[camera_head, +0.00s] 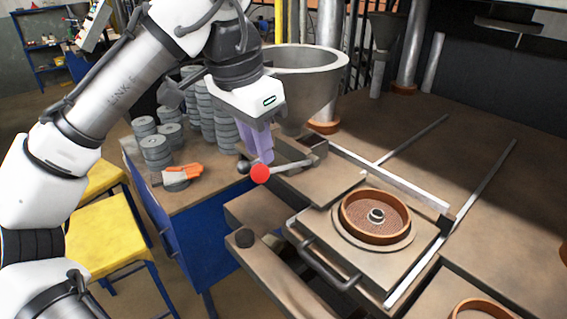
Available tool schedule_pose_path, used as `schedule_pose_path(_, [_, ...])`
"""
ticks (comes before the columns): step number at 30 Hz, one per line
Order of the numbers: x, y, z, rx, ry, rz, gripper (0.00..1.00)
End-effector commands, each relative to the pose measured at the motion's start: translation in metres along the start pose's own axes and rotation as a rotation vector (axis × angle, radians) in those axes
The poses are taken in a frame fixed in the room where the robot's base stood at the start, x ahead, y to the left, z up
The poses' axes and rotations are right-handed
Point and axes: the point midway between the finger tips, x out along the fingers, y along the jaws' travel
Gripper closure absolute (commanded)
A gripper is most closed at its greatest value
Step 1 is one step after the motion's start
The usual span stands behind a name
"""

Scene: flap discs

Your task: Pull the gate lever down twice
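The gate lever (292,166) is a thin grey metal bar with a red ball knob (260,174) at its left end. It joins a small metal block below the grey funnel-shaped hopper (304,75). The lever lies nearly level, with the knob slightly lower than the block end. My gripper (262,157) points down with its purple fingers right at the knob end, just above or behind the red ball. I cannot tell whether the fingers touch the lever or how far apart they are.
A brown ring mould (376,215) sits on a square plate with a handle (322,266) in front. Stacks of grey discs (156,152) and an orange-and-grey tool (180,176) rest on the blue cabinet (185,235). A yellow stool (112,235) stands at left.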

Motion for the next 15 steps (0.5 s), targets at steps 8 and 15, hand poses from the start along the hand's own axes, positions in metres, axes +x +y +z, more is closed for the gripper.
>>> schedule_pose_path(8, [0.019, 0.0, 0.004, 0.002, 0.0, 0.001, 0.78])
schedule_pose_path(15, [0.034, 0.0, 0.007, 0.0, 0.0, 0.001, 0.78])
